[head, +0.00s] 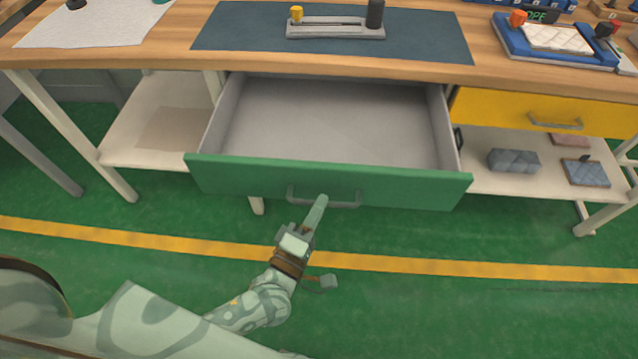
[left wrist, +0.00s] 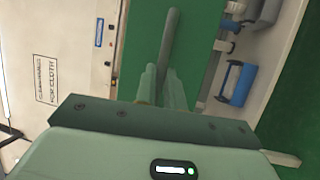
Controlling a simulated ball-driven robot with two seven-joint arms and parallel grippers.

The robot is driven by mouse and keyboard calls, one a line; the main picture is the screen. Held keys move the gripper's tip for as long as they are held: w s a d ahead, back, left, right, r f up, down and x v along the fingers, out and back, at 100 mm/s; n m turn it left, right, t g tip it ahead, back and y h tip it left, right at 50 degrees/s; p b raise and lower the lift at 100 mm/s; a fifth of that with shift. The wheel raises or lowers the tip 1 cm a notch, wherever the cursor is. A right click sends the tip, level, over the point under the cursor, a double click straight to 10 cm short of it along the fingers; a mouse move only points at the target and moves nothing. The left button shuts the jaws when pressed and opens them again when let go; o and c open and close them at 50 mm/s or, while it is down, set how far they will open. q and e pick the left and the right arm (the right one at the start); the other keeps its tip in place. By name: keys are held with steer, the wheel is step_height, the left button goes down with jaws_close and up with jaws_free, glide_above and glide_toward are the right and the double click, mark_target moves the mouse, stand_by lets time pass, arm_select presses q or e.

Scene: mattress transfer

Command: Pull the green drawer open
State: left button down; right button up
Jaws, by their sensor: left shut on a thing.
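The green drawer (head: 240,178) under the workbench stands pulled well out, with its grey, empty inside (head: 325,125) showing. Its grey bar handle (head: 345,205) is on the middle of the green front. My left gripper (head: 321,202) reaches up to the handle from the front and is shut on it. In the left wrist view the two fingers (left wrist: 163,88) are close together around a dark bar (left wrist: 171,35), which looks like the handle. The fingers hide part of the handle. My right gripper is in neither view.
A yellow drawer (head: 490,108) to the right is shut. Below it a shelf holds grey padded blocks (head: 514,160). On the bench top are a dark mat (head: 225,30) with a fixture and a blue tray (head: 555,58). The green floor in front is clear.

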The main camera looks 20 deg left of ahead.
arm_select(q)
steer(key=shift+s+d, duration=0.1)
steer(key=shift+s, duration=0.4)
steer(key=c, duration=1.5)
jaws_free()
steer(key=p+v, duration=0.1)
steer(key=v, duration=1.5)
steer(key=shift+s+p, duration=0.15)
steer(key=shift+p, duration=0.15)
steer(key=shift+f, duration=0.1)
